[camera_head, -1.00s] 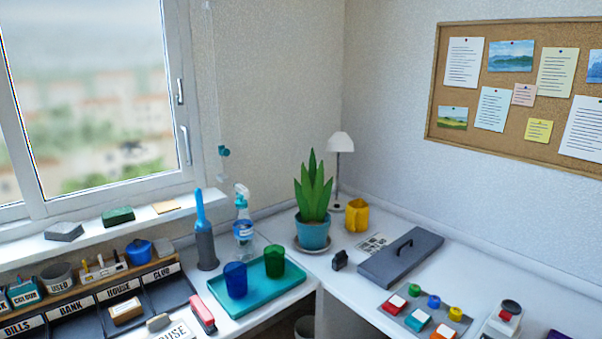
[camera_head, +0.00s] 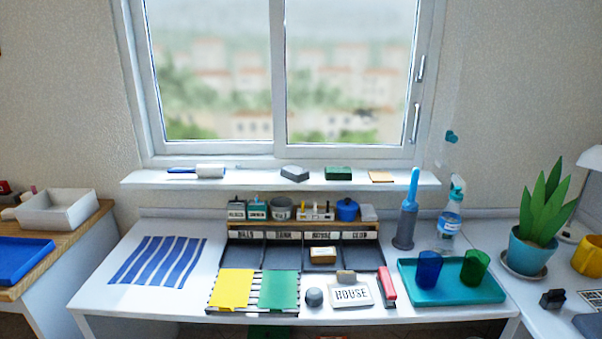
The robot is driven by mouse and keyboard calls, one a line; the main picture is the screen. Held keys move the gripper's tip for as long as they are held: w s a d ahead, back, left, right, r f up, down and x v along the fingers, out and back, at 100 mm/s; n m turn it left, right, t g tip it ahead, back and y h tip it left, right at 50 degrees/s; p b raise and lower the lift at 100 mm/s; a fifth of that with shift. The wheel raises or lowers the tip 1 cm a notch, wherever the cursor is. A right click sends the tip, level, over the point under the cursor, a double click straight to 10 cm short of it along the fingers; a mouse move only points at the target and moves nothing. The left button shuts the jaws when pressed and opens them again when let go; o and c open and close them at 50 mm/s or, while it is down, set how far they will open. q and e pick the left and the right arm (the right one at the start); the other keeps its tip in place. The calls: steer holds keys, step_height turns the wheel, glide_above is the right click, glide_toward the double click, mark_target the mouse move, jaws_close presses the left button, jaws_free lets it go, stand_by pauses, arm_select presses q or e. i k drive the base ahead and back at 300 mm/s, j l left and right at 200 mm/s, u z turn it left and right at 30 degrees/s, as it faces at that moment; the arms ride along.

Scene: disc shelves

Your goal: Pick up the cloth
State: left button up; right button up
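A blue and white striped cloth (camera_head: 158,261) lies flat on the left part of the white desk. On the windowsill there is also a flat tan piece (camera_head: 381,176), and I cannot tell whether it is cloth or sponge. Neither of my grippers shows in the head view.
The white desk (camera_head: 120,318) stands under the window. A sorter with labelled compartments (camera_head: 321,258), yellow and green sheets on a rack (camera_head: 232,288) and a teal tray (camera_head: 419,295) with blue and green cups stand right of the cloth. A wooden side table (camera_head: 98,217) is at left.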

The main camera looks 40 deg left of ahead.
mark_target(295, 173)
steer(key=l+u, duration=0.1)
steer(key=u, duration=1.8)
